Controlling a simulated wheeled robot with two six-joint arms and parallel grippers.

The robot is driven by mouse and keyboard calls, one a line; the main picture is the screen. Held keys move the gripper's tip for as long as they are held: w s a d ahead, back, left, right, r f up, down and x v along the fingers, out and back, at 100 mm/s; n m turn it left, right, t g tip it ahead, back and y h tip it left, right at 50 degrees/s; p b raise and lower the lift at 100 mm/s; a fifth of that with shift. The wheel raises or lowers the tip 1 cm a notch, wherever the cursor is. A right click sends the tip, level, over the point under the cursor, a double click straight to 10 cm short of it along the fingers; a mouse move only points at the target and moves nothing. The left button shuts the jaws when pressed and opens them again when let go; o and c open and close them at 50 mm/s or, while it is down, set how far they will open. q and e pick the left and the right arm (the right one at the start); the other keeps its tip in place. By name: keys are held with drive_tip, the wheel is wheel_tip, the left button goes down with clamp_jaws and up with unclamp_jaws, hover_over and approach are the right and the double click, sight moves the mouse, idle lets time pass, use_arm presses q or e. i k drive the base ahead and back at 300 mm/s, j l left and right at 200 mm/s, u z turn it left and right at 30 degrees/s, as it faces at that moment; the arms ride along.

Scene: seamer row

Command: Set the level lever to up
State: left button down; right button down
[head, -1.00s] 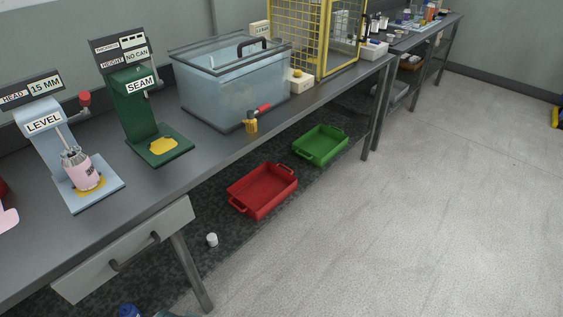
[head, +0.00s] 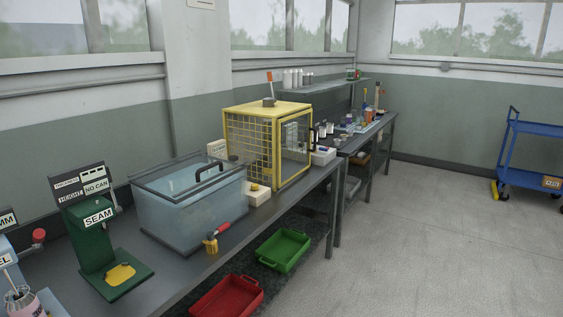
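The level station (head: 12,278) is a light blue stand at the lower left edge of the head view, cut off by the frame. Its "LEVEL" sign and display above show only in part. The level lever has a red knob (head: 38,235) at the stand's right side, about as high as the sign; its full angle is hard to tell. A pink-labelled can (head: 22,302) stands at the front of the station, also cut off. Neither of my grippers shows in the view.
The green seam station (head: 97,250), its display reading "NO CAN", stands just right of the level station. Further right are a clear lidded tank (head: 190,215) and a yellow cage (head: 268,140). Red (head: 228,297) and green trays (head: 284,250) lie below the bench. Open floor is at right.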

sight(39, 234)
drive_tip(key=u, duration=1.6)
